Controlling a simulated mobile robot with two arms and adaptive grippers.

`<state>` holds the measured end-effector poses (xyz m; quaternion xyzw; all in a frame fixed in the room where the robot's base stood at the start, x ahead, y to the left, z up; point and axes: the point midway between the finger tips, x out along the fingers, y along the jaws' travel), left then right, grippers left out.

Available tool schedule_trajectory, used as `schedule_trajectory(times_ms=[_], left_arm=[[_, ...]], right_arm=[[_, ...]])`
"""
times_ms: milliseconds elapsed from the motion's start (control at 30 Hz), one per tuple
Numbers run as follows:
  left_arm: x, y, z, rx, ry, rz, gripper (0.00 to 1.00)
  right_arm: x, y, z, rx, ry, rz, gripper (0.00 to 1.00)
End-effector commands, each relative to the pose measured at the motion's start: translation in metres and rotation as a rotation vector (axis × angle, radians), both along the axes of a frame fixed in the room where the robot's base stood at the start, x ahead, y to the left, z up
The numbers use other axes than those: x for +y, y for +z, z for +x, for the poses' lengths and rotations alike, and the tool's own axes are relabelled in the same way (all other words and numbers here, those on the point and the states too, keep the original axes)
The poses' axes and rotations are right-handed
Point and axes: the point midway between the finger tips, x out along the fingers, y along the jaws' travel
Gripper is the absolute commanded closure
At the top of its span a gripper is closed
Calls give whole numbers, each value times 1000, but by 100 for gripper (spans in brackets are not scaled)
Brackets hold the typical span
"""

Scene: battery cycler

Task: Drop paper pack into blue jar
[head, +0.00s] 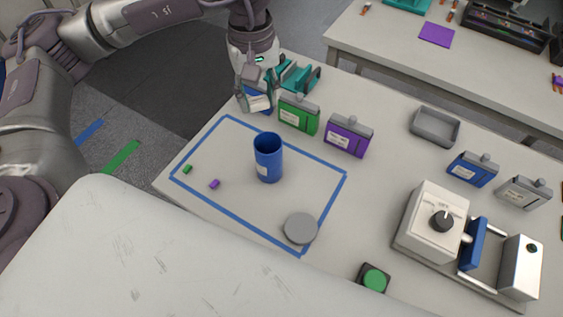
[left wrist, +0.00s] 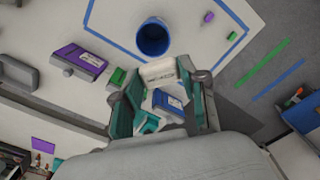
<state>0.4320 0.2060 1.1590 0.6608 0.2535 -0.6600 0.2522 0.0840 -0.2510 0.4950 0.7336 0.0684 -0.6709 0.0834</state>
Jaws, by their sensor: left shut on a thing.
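The blue jar (head: 268,165) stands upright and open inside the blue tape outline; it also shows in the left wrist view (left wrist: 153,40), where I look into its dark mouth. My left gripper (head: 257,101) is shut on the small white paper pack (head: 260,104). The pack also shows between the fingertips in the left wrist view (left wrist: 159,71), with printed text on it. The gripper holds it up behind and slightly left of the jar in the head view, apart from it. My right gripper is in neither view.
A grey disc (head: 301,228) lies at the outline's front right. Small green (head: 187,169) and purple (head: 214,184) pieces lie left of the jar. Green (head: 299,114) and purple (head: 347,135) packs stand behind it. A white dial device (head: 432,222) stands right. Open table surrounds the jar.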

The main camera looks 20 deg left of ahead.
Motion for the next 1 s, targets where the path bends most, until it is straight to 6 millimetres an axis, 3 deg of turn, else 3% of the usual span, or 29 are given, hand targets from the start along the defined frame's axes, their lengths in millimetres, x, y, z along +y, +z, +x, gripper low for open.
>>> schedule_trajectory(times_ms=[100, 267, 533, 867, 900, 1000], left_arm=[[0, -9, -1, 3, -1, 2, 74], [0, -26, 0, 1, 0, 1, 74], [1, -55, -1, 1, 1, 1, 74], [0, -59, 0, 0, 2, 0, 74], [0, -59, 0, 0, 2, 0, 52], [0, -59, 0, 0, 2, 0, 36]], right_arm=[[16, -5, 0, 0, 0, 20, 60], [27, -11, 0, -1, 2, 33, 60], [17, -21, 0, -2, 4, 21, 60], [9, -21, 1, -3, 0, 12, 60], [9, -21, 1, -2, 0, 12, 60], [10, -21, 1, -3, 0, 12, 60]])
